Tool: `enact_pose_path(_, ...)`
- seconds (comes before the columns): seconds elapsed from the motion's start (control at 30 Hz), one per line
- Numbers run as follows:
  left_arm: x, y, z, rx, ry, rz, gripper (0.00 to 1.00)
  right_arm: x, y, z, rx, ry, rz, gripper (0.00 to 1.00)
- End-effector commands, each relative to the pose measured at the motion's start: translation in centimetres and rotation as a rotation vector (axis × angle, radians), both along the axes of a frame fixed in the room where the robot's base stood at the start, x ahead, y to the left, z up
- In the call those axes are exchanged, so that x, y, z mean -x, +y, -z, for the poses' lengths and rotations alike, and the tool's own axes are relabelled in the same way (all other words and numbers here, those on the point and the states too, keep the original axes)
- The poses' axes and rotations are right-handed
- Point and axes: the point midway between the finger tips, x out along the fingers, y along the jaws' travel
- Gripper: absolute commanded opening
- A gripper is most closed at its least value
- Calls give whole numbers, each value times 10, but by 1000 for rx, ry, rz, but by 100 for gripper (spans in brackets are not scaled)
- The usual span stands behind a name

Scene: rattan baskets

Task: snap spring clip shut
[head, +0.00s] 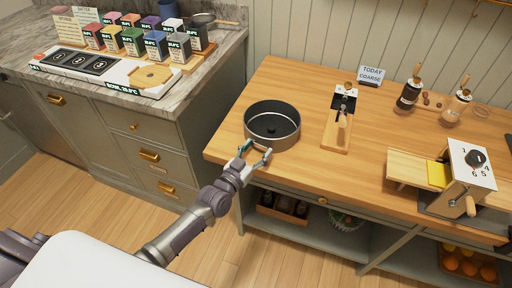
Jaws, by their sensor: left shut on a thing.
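My right gripper is not in view.
A wooden stand with a metal lever device (343,105) is right of the pan. The counter's front edge runs close below the pan. Counter between pan and stand is clear.

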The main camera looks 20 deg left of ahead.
Motion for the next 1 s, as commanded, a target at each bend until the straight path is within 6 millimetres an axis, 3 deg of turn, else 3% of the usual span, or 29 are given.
enact_pose_path(0.1,-1,-2,-4,4,1,-42,29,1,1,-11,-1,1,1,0)
enact_pose_path(0.47,0,-1,0,1,2,-57,29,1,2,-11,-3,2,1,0)
enact_pose_path(0.5,0,-1,0,1,2,-57,69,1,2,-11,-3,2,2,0)
enact_pose_path(0.63,0,-1,0,1,2,-56,90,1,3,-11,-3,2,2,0)
enact_pose_path(1.0,3,-1,1,0,4,-56,90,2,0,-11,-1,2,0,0)
